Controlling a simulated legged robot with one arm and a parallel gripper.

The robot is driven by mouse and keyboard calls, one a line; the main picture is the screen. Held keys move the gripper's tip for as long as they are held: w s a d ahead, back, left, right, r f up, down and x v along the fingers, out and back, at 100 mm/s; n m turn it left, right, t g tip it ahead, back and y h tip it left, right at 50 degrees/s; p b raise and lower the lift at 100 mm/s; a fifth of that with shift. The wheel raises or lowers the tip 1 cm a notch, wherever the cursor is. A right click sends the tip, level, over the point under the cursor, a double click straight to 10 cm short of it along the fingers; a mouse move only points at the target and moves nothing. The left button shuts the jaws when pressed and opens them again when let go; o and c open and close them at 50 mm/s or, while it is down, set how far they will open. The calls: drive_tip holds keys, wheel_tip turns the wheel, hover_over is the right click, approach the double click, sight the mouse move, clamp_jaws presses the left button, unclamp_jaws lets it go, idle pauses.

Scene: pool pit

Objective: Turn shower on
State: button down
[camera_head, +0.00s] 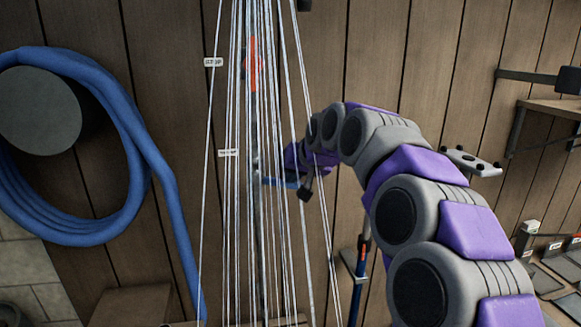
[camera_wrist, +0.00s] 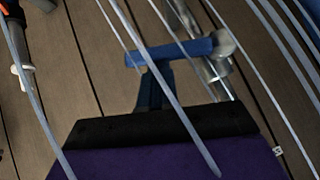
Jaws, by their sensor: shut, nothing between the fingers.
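A blue lever handle (camera_head: 278,182) sits on the vertical grey shower pipe (camera_head: 257,225) against the wooden wall. In the wrist view, the blue handle (camera_wrist: 172,50) shows as a T shape beside a shiny metal valve (camera_wrist: 216,72). Many thin white streams (camera_head: 284,90), which look like falling water, run down in front of the pipe and past my arm. My gripper (camera_head: 305,191) is shut and empty, just right of the handle. In the wrist view, its dark end (camera_wrist: 160,126) lies just below the handle; whether they touch is unclear. The showerhead is out of view.
A blue hose (camera_head: 135,140) hangs coiled on a grey drum (camera_head: 40,108) at left. A red part (camera_head: 252,65) is higher on the pipe. A blue pole (camera_head: 360,262) stands right of the streams. A shelf (camera_head: 552,106) is at far right.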

sight(289, 188)
wheel_tip(289, 188, down, 3)
drive_tip(key=m+y, duration=0.2)
drive_tip(key=y, duration=0.1)
drive_tip(key=shift+d+f+g+y, duration=0.1)
drive_tip(key=shift+f+g+y, duration=0.1)
drive_tip(key=shift+g+y, duration=0.1)
drive_tip(key=s+a+f+m+y+b, duration=0.1)
drive_tip(key=a+f+m+y+b, duration=0.2)
drive_tip(key=a+f+y, duration=0.1)
drive_tip(key=shift+a+f+b, duration=0.15)
drive_tip(key=shift+f+b, duration=0.2)
drive_tip(key=shift+f, duration=0.55)
drive_tip(key=shift+s, duration=0.15)
drive_tip(key=shift+f, duration=0.1)
